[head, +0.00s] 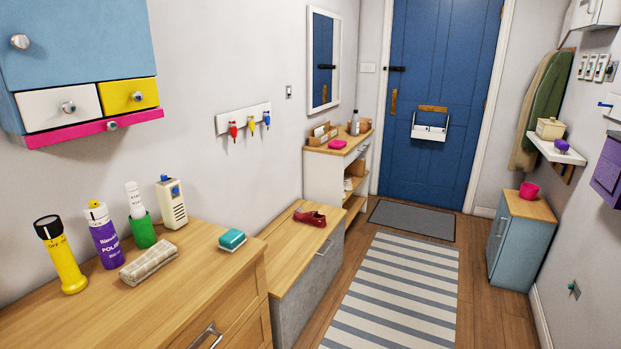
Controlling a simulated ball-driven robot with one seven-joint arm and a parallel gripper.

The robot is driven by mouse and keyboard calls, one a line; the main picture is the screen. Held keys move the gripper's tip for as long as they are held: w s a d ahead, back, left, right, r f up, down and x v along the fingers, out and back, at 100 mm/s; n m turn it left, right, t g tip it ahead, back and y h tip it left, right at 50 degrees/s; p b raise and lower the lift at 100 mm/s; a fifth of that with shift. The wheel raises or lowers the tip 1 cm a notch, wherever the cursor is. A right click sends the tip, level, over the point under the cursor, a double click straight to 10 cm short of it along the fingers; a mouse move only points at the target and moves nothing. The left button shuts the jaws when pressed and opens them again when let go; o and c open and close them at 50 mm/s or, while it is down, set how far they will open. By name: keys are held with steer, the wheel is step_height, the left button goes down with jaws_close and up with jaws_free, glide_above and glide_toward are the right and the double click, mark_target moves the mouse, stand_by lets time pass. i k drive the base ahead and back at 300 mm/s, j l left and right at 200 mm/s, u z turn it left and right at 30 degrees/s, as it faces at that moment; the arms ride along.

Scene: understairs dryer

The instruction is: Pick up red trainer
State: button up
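The red trainer (310,217) lies on the wooden top of a low bench (292,247) with a grey front, left of the striped rug. It sits near the back right part of the bench top, and nothing touches or covers it. My gripper does not show in the head view, and neither does my arm.
A wooden dresser (190,296) in the near left holds a yellow torch (62,257), a purple polish can (104,238) and other items. A striped rug (398,290) lies on open floor. A blue cabinet (518,243) stands right; a blue door (440,80) closes the far end.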

mark_target(313, 219)
steer(key=i, duration=2.1)
steer(key=i+u, duration=0.2)
steer(key=i, duration=0.25)
steer(key=i+l+u, duration=0.15)
steer(key=i, duration=0.25)
steer(key=i+l+u, duration=0.2)
steer(key=i, duration=0.2)
steer(key=i+l+u, duration=0.9)
steer(key=i+l, duration=0.15)
